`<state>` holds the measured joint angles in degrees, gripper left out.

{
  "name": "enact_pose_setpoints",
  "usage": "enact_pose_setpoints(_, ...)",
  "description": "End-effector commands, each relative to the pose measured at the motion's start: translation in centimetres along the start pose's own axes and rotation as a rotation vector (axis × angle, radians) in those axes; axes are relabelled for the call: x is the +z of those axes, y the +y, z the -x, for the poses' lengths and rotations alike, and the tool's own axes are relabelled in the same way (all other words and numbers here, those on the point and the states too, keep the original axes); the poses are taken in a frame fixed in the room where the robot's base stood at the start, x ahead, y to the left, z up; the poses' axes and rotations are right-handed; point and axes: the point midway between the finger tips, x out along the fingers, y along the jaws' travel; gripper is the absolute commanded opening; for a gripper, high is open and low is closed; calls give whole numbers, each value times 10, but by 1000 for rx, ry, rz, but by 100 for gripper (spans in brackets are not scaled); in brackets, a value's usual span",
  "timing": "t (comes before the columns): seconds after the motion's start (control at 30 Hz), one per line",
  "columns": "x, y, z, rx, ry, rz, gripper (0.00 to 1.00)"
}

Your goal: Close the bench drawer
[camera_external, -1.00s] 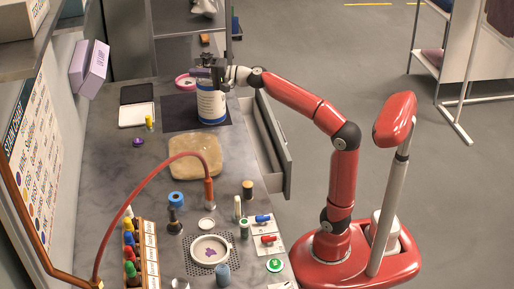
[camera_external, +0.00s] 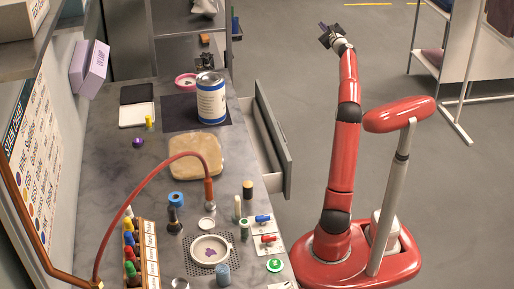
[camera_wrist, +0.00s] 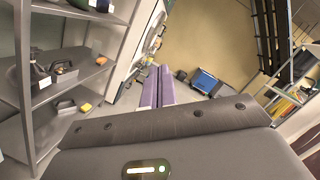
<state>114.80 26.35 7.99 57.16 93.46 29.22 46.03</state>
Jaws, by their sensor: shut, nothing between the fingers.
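The bench drawer (camera_external: 272,137) stands pulled out from the right side of the bench (camera_external: 110,170), with its grey front panel (camera_external: 286,166) facing the open floor. In the outside view my gripper (camera_external: 323,28) is raised over the floor, beyond and to the right of the drawer, clear of it and of the bench. In the wrist view my gripper's two purple fingers (camera_wrist: 158,86) lie together with nothing between them. The drawer does not show clearly in the wrist view.
A white and blue can (camera_external: 211,100) stands on a dark mat near the drawer. A red hose, a tan pad (camera_external: 195,156) and several small bottles crowd the bench. A white rail frame (camera_external: 455,90) stands at the back right.

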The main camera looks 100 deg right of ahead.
Motion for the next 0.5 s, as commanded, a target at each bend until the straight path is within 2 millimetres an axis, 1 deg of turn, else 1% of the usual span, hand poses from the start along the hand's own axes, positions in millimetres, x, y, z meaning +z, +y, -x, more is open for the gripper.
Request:
enact_pose_setpoints(0.03,-15,23,-4,69,-24,-24,0)
enact_pose_setpoints(0.07,-21,36,-6,113,-40,-39,0)
enact_pose_setpoints(0.1,-31,55,-8,175,-61,-63,0)
enact_pose_setpoints(0.13,-38,69,-8,224,-77,-82,0)
enact_pose_setpoints(0.17,-46,85,-8,276,-93,-104,0)
enact_pose_setpoints(0.2,-57,107,-6,350,-115,-136,0)
enact_pose_setpoints(0.27,-75,142,0,474,-150,-195,0)
enact_pose_setpoints(0.3,-88,168,7,567,-175,-242,0)
enact_pose_setpoints(0.37,-106,205,23,715,-212,-323,0)
enact_pose_setpoints(0.4,-118,228,36,814,-236,-379,0)
enact_pose_setpoints(0.47,-132,256,57,953,-268,-460,0)
enact_pose_setpoints(0.5,-140,271,71,1036,-288,-510,0)
